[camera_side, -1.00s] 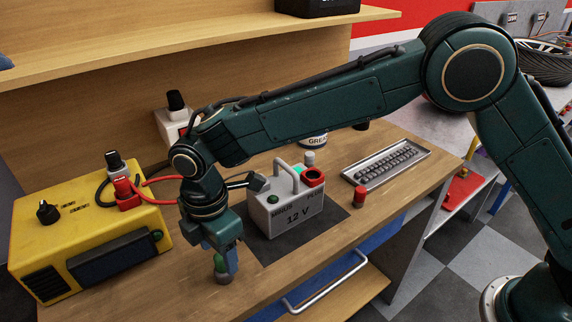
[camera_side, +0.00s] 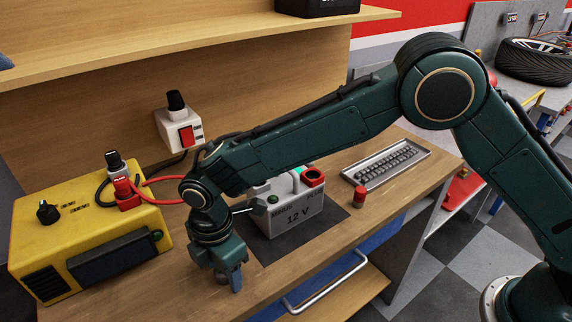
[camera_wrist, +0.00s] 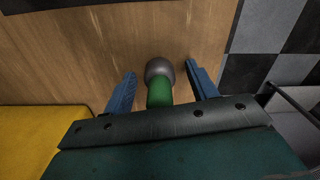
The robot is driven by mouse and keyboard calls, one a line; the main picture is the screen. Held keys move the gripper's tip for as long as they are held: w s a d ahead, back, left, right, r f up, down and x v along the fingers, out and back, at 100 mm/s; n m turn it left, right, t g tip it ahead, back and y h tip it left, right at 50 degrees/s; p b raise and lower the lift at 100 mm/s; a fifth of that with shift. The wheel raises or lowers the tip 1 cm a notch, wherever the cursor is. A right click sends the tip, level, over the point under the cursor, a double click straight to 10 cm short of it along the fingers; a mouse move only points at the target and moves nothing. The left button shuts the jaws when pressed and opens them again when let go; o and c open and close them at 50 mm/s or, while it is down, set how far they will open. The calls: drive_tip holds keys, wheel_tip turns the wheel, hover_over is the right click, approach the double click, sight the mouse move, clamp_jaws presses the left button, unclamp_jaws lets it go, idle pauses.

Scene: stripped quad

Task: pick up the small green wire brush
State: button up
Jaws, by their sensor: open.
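The small green wire brush stands on the wooden bench near its front edge. In the wrist view its green handle (camera_wrist: 159,95) and round grey end (camera_wrist: 159,68) show between the two blue fingers of my gripper (camera_wrist: 155,88). The fingers are open, with a gap on each side of the brush. In the side view my gripper (camera_side: 228,280) is low over the bench. There it hides most of the brush, and only a bit of the grey base (camera_side: 221,277) shows.
A yellow charger box (camera_side: 95,240) stands close on the left. A grey 12 V battery (camera_side: 290,212) on a dark mat (camera_side: 265,250) is to the right. A red-capped post (camera_side: 359,196), a socket tray (camera_side: 385,165) and a white switch box (camera_side: 178,130) are further off.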

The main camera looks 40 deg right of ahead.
drive_tip(key=shift+c, duration=0.5)
drive_tip(key=c, duration=1)
drive_tip(key=shift+r, duration=0.15)
wheel_tip(320, 180, up, 20)
drive_tip(key=shift+f, duration=0.1)
idle(0.3)
drive_tip(key=w+d+f+m, duration=0.1)
drive_tip(key=w+d+m, duration=0.1)
drive_tip(key=d, duration=0.6)
drive_tip(key=w+d+f+m, duration=0.1)
drive_tip(key=w+d, duration=0.3)
drive_tip(key=d, duration=0.4)
drive_tip(key=w+d+m, duration=0.3)
drive_tip(key=d, duration=0.5)
drive_tip(key=shift+w+f, duration=0.25)
drive_tip(key=shift+f, duration=0.15)
